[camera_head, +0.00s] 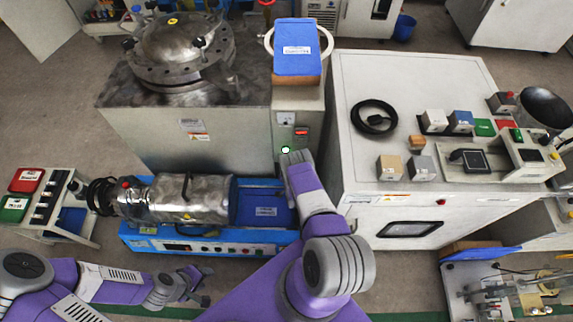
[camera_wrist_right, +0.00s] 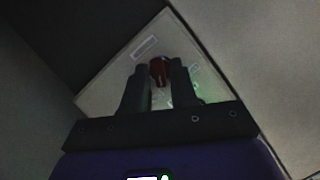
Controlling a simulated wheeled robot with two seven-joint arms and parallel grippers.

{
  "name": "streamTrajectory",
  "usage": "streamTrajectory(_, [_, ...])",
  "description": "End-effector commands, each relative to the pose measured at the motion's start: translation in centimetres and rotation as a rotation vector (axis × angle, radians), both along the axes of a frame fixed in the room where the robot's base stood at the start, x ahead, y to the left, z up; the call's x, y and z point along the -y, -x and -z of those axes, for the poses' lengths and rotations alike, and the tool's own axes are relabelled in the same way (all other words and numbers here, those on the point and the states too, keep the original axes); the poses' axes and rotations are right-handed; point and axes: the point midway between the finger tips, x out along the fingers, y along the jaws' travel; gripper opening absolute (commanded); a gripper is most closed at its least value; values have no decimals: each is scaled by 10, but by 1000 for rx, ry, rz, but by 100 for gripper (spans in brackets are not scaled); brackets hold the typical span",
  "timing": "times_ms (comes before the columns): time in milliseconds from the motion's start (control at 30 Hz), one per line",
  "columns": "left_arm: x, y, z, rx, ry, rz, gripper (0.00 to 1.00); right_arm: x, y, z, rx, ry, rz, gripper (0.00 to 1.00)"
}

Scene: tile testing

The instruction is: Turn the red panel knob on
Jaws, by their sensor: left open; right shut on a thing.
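The red knob (camera_wrist_right: 159,70) sits on a pale panel (camera_wrist_right: 118,84) in the right wrist view. My right gripper (camera_wrist_right: 161,78) has its two dark fingers on either side of the knob and is shut on it. In the head view my right arm reaches to the grey cabinet's control panel (camera_head: 286,134), and the knob and right fingertips are hidden behind the arm. A green light glows on that panel. My left gripper (camera_head: 182,290) is open and empty at the lower left, away from the panel.
A blue machine with a metal cylinder (camera_head: 186,198) stands below the cabinet. A white cabinet (camera_head: 345,160) with small blocks and a black cable coil (camera_head: 374,117) stands to the right. A blue box (camera_head: 297,62) lies above the panel. A small button stand (camera_head: 43,215) is at left.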

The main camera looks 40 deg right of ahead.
Motion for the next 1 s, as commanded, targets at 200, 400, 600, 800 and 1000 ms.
streamTrajectory(200, [0,0,0,0,0,0,43,-1,1,1,2,-9,-1,0])
streamTrajectory(400, [0,0,0,0,0,0,43,-1,1,1,2,-8,-1,0])
streamTrajectory(600, [0,0,0,0,0,0,43,-1,0,1,2,-7,-1,37])
streamTrajectory(800, [0,0,-2,0,0,0,43,-2,3,-1,3,-6,-1,37])
streamTrajectory(1000, [0,0,-18,0,0,0,43,-15,26,-12,-2,-8,0,37])
